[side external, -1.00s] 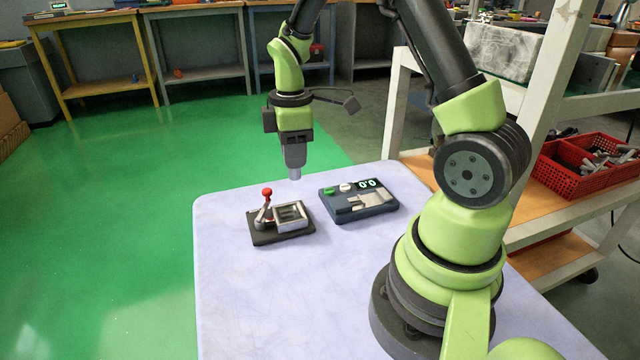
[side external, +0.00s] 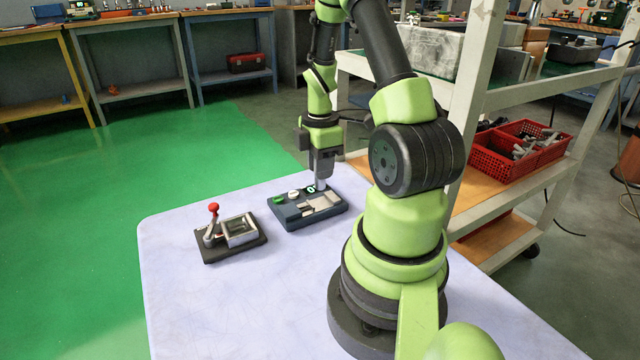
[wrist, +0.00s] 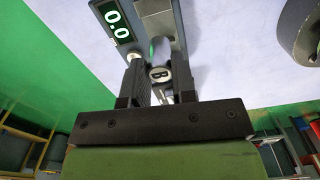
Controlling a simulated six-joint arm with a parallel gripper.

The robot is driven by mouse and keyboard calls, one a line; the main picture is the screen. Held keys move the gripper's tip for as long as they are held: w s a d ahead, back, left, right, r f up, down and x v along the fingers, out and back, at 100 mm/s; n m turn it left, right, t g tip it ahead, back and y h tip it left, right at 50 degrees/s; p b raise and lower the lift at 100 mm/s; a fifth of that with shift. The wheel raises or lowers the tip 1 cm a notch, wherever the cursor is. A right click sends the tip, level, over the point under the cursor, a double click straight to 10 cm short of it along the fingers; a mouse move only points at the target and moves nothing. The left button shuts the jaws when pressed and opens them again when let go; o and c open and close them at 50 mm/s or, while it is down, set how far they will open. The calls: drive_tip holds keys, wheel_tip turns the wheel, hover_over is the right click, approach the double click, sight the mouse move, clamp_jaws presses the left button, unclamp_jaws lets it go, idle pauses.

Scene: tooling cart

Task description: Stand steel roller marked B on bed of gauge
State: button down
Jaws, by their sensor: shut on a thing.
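My gripper (side external: 322,172) is shut on a steel roller (side external: 320,185), which hangs upright below the fingers. In the wrist view the roller's end face (wrist: 159,74) shows the letter B between my fingertips. The gauge (side external: 290,219) is a dark blue-grey box with a lit display, a green button, a white knob and a pale metal bed (side external: 320,206). The roller is at the gauge's back right and covers part of the display in the side view. I cannot tell whether its lower end touches anything.
A dark fixture (side external: 232,250) with a metal frame and a red-knobbed lever (side external: 214,209) stands left of the gauge. The pale tabletop (side external: 220,300) is clear in front of both. A cart with red bins (side external: 512,150) stands to the right.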

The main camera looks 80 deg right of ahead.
sight(320, 182)
drive_tip(key=shift+f, duration=2)
drive_tip(key=shift+f, duration=0.15)
drive_tip(key=c, duration=0.9)
unclamp_jaws()
drive_tip(key=shift+c, duration=0.2)
